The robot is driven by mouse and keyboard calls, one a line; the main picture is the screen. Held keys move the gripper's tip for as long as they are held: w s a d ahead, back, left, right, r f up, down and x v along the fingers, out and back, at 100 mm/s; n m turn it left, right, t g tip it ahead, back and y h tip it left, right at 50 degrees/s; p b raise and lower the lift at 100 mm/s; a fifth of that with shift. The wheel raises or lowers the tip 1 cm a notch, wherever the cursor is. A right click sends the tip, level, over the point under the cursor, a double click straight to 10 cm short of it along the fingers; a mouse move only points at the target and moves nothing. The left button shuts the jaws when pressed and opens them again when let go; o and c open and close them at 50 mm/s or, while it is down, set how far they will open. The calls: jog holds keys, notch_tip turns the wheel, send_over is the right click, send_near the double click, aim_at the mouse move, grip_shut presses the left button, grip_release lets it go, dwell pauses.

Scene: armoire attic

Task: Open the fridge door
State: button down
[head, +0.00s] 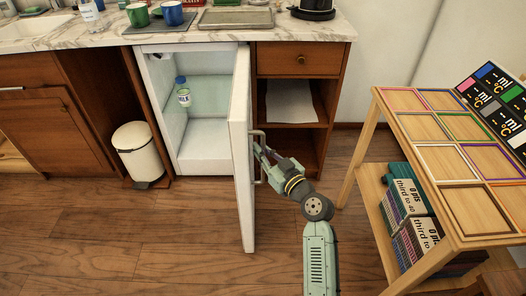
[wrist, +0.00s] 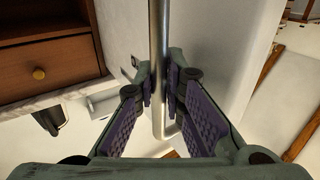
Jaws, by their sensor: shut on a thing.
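The white fridge (head: 205,110) stands under the counter, and its door (head: 240,150) is swung wide open toward me, seen nearly edge-on. A small bottle with a blue cap (head: 183,92) is inside the fridge. My gripper (head: 262,155) is at the metal bar handle (head: 257,135) on the door's outer face. In the wrist view the handle (wrist: 158,60) runs between the purple-padded fingers, and my gripper (wrist: 160,90) is shut on it.
A white trash bin (head: 138,152) stands left of the fridge. A wooden shelf table (head: 455,160) with coloured frames stands at the right. Wooden drawers and open shelves (head: 295,62) are right of the fridge. Bare floor (head: 170,250) lies in front.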

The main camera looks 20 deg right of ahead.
jog(key=shift+f, duration=0.1)
jog(key=c, duration=1.7)
grip_release()
jog(key=shift+o, duration=0.2)
